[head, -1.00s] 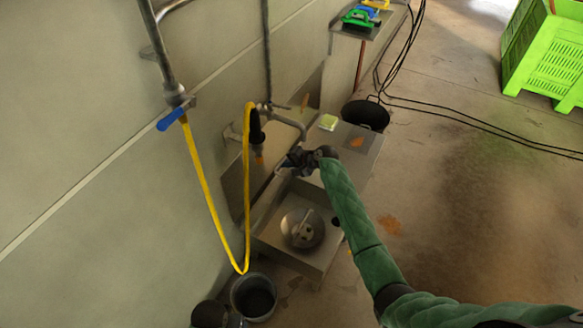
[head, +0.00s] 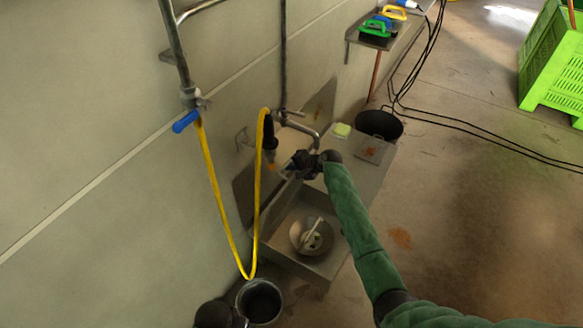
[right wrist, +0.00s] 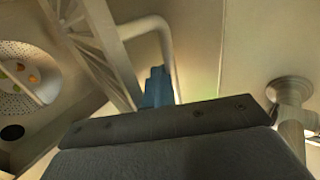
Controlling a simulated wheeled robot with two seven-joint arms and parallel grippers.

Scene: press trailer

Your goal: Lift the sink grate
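The sink (head: 330,262) stands against the wall in the head view, its basin uncovered. The sink grate (right wrist: 88,38) shows in the right wrist view as a tilted metal frame with several cross bars and a bent rod beside it. My right gripper (head: 300,164) is above the sink's back edge by the tap. In the right wrist view its blue fingers (right wrist: 156,88) look close together at the rod; the contact is partly hidden by the gripper body. In the head view the grate is mostly hidden behind the gripper.
A round perforated strainer (right wrist: 22,75) with food bits lies in the basin. A tap (head: 305,130) and yellow hose (head: 213,200) hang close to my right gripper. Buckets (head: 259,300) stand below; open floor is at right.

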